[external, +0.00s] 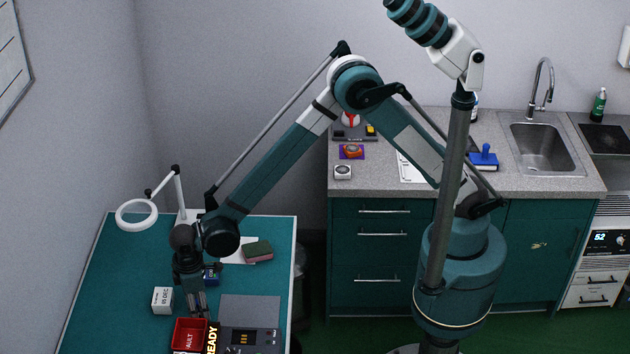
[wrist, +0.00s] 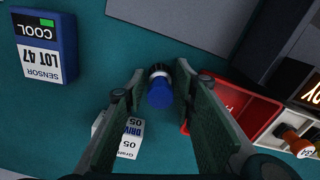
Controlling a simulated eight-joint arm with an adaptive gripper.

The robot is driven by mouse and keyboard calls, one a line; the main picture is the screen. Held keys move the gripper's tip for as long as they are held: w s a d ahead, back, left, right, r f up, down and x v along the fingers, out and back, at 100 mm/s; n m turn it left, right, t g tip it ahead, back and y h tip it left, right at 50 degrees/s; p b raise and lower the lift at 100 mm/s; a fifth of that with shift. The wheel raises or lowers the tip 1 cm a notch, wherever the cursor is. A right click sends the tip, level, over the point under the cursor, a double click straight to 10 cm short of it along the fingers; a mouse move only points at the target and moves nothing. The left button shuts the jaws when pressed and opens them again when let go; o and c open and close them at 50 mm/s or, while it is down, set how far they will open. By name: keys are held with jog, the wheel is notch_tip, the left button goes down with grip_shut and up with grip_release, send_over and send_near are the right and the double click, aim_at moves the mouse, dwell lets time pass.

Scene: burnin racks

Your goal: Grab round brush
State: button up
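My gripper (wrist: 160,78) points down over the teal bench, its two fingers apart. A small round blue piece with a black and white end (wrist: 159,88) shows between the fingertips in the wrist view, with a narrow gap on each side. It may be the round brush, but no bristles can be made out. In the external view my gripper (external: 193,303) is low over the bench, just behind the red bin (external: 188,334), and its fingers hide the blue piece.
A white labelled block (external: 162,300) stands left of my gripper. A blue sensor box (external: 211,276) is close behind it. A sponge (external: 258,251), a grey panel (external: 250,310) and a ring lamp (external: 136,215) are also on the bench. The red bin (wrist: 250,105) is right in the wrist view.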

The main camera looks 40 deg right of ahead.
aim_at(197, 302)
jog(key=shift+c, duration=0.6)
jog(key=c, duration=0.5)
jog(key=shift+c, duration=0.2)
jog(key=shift+r, duration=0.1)
jog(key=shift+r, duration=4.9)
